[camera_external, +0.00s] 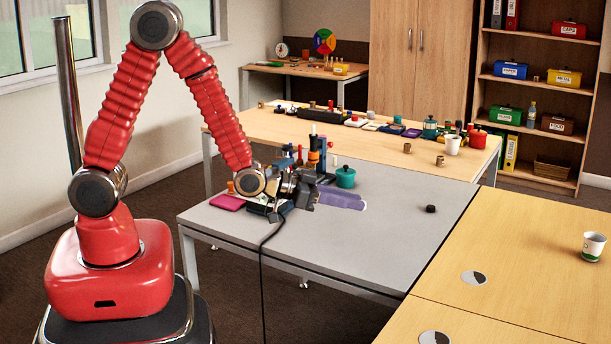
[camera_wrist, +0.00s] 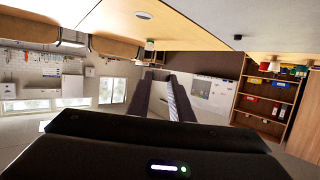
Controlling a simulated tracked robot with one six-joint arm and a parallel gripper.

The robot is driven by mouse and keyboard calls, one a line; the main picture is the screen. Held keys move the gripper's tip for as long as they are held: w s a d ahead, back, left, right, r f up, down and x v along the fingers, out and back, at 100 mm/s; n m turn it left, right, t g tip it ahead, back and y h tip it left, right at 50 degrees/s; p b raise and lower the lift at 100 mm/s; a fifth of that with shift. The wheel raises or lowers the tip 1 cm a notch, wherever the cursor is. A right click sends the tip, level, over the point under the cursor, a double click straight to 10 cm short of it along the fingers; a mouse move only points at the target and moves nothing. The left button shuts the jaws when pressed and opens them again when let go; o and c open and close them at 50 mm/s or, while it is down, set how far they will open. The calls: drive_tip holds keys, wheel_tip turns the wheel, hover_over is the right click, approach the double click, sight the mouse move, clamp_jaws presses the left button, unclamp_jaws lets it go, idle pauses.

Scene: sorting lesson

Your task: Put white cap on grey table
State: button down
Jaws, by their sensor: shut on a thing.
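My gripper (camera_external: 318,192) is over the left part of the grey table (camera_external: 395,205), low and pointing to the right. In the wrist view its two dark fingers (camera_wrist: 168,92) stand close together. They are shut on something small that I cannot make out. A purple, elongated shape (camera_external: 342,198) shows just right of the gripper; I cannot tell whether it touches the fingers. I cannot pick out a white cap with certainty in either view; it may be hidden between the fingers.
A teal pot (camera_external: 345,178) and several bottles stand behind my gripper. A small black disc (camera_external: 431,209) lies at right. The grey table's middle and front are clear.

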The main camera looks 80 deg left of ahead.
drive_tip(key=w+d+f, duration=0.4)
drive_tip(key=d, duration=0.5)
drive_tip(key=w+d+f+n+y, duration=0.1)
drive_tip(key=w+d+f, duration=0.3)
drive_tip(key=d, duration=0.6)
drive_tip(key=shift+w+f, duration=0.2)
drive_tip(key=shift+f, duration=0.45)
drive_tip(key=shift+f, duration=0.1)
hover_over(404, 312)
drive_tip(key=shift+f, duration=2.8)
drive_tip(key=shift+f, duration=1.9)
drive_tip(key=shift+f, duration=0.2)
